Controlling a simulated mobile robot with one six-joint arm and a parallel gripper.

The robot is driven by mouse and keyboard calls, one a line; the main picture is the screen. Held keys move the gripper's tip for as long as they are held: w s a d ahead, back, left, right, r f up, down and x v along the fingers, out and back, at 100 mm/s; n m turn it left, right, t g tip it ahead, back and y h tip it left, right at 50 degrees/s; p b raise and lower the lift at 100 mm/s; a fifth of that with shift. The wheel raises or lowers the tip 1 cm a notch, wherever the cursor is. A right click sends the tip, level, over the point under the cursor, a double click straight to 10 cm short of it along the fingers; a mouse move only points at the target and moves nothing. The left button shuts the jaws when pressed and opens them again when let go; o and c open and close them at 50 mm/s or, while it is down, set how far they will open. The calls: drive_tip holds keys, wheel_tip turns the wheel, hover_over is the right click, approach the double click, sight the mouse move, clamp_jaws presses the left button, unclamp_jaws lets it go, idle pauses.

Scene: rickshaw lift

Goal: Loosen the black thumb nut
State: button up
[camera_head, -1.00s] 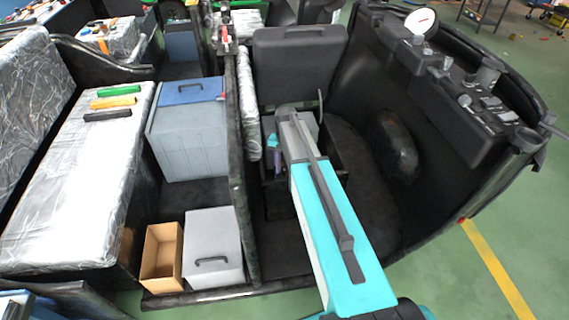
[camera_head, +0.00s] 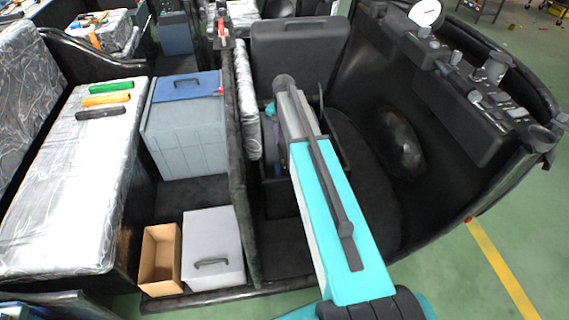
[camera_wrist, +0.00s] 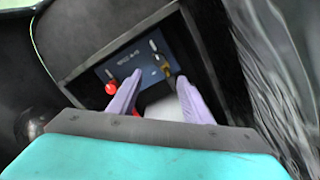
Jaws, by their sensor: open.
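My gripper (camera_wrist: 158,78) is open in the wrist view, its two purple fingers apart with nothing seen gripped between them. They point into a dark recessed box with a blue-grey panel (camera_wrist: 124,68). I cannot make out a black thumb nut in either view. In the head view my arm covers most of the box and the gripper there.
The black case (camera_head: 298,50) stands behind the box. A plastic-wrapped bench (camera_head: 70,190), a grey bin with a blue lid (camera_head: 185,130), an open cardboard box (camera_head: 161,262) and a grey box (camera_head: 212,235) are at left. The dark dashboard (camera_head: 465,95) is at right.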

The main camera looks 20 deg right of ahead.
sight(284, 165)
drive_tip(key=shift+f+p, duration=1.05)
drive_tip(key=shift+f, duration=5.65)
